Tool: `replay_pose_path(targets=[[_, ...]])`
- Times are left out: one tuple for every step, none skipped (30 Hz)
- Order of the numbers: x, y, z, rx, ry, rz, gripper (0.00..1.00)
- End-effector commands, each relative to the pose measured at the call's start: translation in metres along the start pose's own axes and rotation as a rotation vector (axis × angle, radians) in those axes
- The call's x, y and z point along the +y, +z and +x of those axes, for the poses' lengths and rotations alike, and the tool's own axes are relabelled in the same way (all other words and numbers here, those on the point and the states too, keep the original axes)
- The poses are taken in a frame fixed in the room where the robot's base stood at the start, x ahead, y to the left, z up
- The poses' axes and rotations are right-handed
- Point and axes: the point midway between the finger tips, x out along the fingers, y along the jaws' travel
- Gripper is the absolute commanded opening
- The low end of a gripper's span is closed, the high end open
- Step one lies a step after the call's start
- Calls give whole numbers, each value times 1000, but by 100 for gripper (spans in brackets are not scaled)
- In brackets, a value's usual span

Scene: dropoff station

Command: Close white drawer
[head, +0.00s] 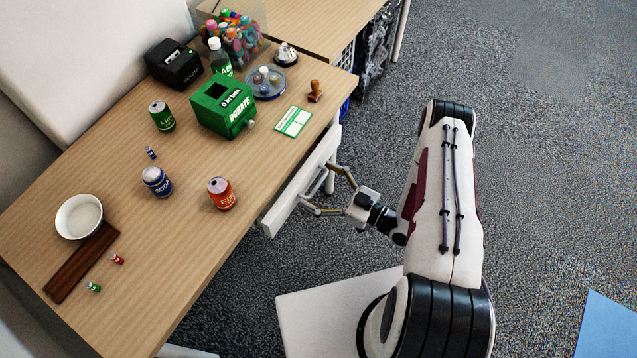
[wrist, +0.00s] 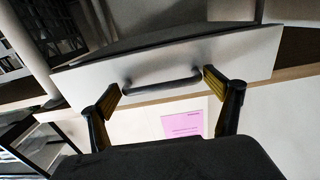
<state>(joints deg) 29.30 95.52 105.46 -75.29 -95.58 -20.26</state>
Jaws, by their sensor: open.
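The white drawer (head: 290,205) sticks out from under the front edge of the wooden table. Its front with a bar handle also shows in the wrist view (wrist: 230,58). The handle (wrist: 162,82) is grey and runs across the drawer front. My gripper (head: 328,190) is at the drawer front. In the wrist view my gripper (wrist: 160,88) is open, with one finger on each side of the handle. I cannot tell whether the fingers touch the drawer front. The drawer's inside is mostly hidden.
The wooden table (head: 215,262) holds a green donation box (head: 222,106), several cans, a white bowl (head: 79,217) and a brown board (head: 82,262). A pink paper (wrist: 182,125) shows below the drawer. Grey carpet (head: 540,150) lies open to the right.

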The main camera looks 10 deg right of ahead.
Motion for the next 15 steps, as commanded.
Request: replay_pose_path(targets=[[0, 0, 0, 0, 0, 0, 90], [0, 0, 0, 0, 0, 0, 90], [0, 0, 0, 0, 0, 0, 90], [0, 0, 0, 0, 0, 0, 90], [0, 0, 0, 0, 0, 0, 90], [0, 0, 0, 0, 0, 0, 90], [0, 0, 0, 0, 0, 0, 90], [0, 0, 0, 0, 0, 0, 87], [0, 0, 0, 0, 0, 0, 77], [0, 0, 0, 0, 0, 0, 69], [0, 0, 0, 0, 0, 0, 61], [0, 0, 0, 0, 0, 0, 51], [0, 0, 0, 0, 0, 0, 45], [0, 0, 0, 0, 1, 0, 45], [0, 0, 0, 0, 1, -1, 45]])
